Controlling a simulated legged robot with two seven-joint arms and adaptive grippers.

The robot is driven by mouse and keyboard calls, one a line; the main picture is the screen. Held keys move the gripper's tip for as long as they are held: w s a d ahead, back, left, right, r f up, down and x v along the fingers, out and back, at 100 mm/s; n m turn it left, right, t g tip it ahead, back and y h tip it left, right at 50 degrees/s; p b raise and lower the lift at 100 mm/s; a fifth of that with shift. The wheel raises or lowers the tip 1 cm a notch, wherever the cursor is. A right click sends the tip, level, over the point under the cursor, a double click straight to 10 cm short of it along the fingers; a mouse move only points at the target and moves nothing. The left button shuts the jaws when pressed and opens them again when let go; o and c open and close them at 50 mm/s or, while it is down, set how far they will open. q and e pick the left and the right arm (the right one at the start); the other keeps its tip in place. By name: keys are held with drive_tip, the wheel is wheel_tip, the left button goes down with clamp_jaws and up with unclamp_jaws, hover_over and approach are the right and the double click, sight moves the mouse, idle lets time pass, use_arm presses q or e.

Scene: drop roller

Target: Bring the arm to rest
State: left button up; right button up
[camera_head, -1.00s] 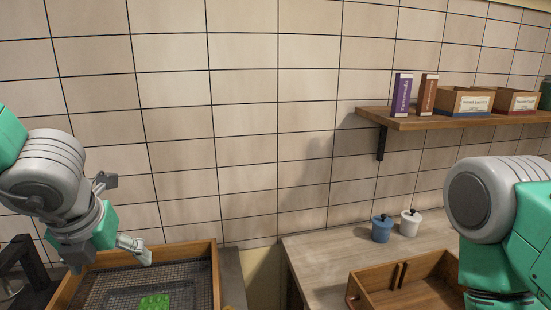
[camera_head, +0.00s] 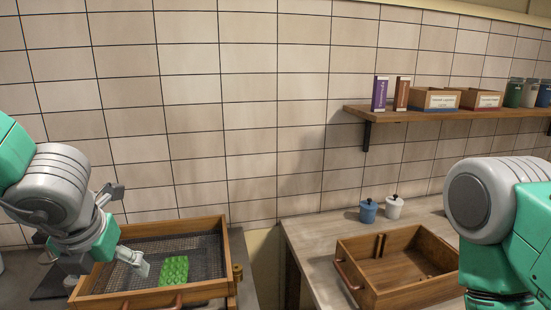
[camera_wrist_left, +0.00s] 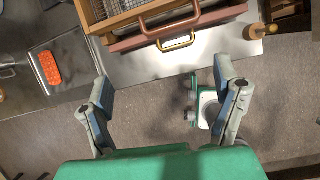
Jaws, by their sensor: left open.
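My left arm comes in from the left in the head view. Its gripper (camera_head: 124,228) is by the left side of a wooden tray. In the left wrist view the two fingers of this gripper (camera_wrist_left: 164,86) are spread wide with nothing between them; bare floor lies below. My right arm shows at the right edge of the head view, but its gripper is out of the picture.
The mesh-lined wooden tray (camera_head: 205,290) holds a green block (camera_head: 174,270). An empty wooden box (camera_head: 420,290) and two lidded jars (camera_head: 368,211) stand on the right counter. A shelf (camera_head: 440,114) holds boxes and jars. The wrist view shows an orange block (camera_wrist_left: 49,68) in a metal tray.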

use_arm(q)
drive_tip(key=s+a+f+m+y, duration=0.1)
drive_tip(key=s+a+f+m, duration=0.15)
drive_tip(key=f+m, duration=0.5)
drive_tip(key=s+a+f+m+g, duration=0.1)
drive_tip(key=s+f+m, duration=0.2)
drive_tip(key=f+m, duration=0.45)
drive_tip(key=s+a+f+m+y, duration=0.1)
drive_tip(key=s+a+f+m, duration=0.15)
drive_tip(key=f+m, duration=0.45)
drive_tip(key=s+d+f+m+g+h, duration=0.2)
drive_tip(key=s+f+m, duration=0.4)
drive_tip(key=s+m, duration=0.25)
drive_tip(key=s+d+f+m+g+h, duration=0.2)
drive_tip(key=s+d+f+m, duration=0.1)
drive_tip(key=s+f+m, duration=0.5)
wheel_tip(320, 180, down, 15)
drive_tip(key=w+t+b, duration=0.1)
drive_tip(key=w+b, duration=0.1)
drive_tip(key=b, duration=1.6)
drive_tip(key=shift+d+y, duration=0.3)
use_arm(e)
wheel_tip(320, 180, down, 19)
drive_tip(key=shift+w+r, duration=0.15)
drive_tip(key=shift+w, duration=0.25)
